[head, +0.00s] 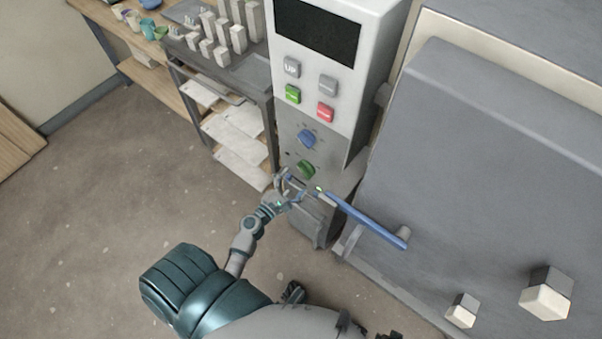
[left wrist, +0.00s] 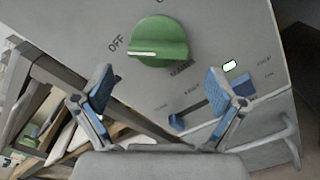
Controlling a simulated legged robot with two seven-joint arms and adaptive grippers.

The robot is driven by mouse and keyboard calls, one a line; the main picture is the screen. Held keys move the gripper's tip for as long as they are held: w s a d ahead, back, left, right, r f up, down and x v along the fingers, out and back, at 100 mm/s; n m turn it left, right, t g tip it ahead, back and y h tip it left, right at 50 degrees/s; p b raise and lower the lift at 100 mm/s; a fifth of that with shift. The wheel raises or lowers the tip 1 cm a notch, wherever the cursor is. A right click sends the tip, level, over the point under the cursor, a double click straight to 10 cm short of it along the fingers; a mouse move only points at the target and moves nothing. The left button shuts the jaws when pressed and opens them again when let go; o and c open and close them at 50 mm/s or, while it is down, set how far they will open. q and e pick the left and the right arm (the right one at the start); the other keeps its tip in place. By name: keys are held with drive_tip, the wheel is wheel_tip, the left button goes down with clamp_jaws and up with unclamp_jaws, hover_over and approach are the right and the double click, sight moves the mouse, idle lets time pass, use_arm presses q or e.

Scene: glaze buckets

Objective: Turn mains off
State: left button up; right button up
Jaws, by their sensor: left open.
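A control panel (head: 300,128) stands in the middle of the head view. A green knob (head: 306,168) sits low on it, below a blue knob (head: 307,139). In the left wrist view the green knob (left wrist: 160,38) is close, with an OFF label (left wrist: 116,44) to its left. Its white pointer line lies on its left part, towards OFF. Other lettering near it is too blurred to read surely. My left gripper (head: 287,184) is open and empty, just below the green knob. Its spread fingers (left wrist: 160,88) show no contact with the knob. My right gripper is not visible.
A blue bar handle (head: 368,220) projects right of my gripper, along the grey kiln-like body (head: 480,170). Push buttons and a dark display (head: 318,32) are higher on the panel. A shelf cart (head: 222,62) with white blocks stands left. The floor at left is clear.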

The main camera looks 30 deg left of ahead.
use_arm(q)
drive_tip(key=s, duration=0.7)
drive_tip(key=shift+s+a, duration=0.3)
drive_tip(key=shift+s, duration=0.05)
drive_tip(key=s+d+f+m+g+h+p, duration=0.1)
drive_tip(key=s+d+f+m+g+h, duration=0.15)
drive_tip(key=d+f+m+g, duration=0.45)
drive_tip(key=s+d+f+m+g+h+p, duration=0.15)
drive_tip(key=s+d+f+m+g, duration=0.35)
drive_tip(key=f+m, duration=0.55)
drive_tip(key=s+a+f+m+g+y+p, duration=0.1)
drive_tip(key=s+f+m+g+y, duration=0.3)
drive_tip(key=s+f+m, duration=0.7)
wheel_tip(320, 180, down, 2)
drive_tip(key=shift+s+a+f+y, duration=0.3)
drive_tip(key=shift+s+y, duration=0.2)
drive_tip(key=shift+s, duration=0.25)
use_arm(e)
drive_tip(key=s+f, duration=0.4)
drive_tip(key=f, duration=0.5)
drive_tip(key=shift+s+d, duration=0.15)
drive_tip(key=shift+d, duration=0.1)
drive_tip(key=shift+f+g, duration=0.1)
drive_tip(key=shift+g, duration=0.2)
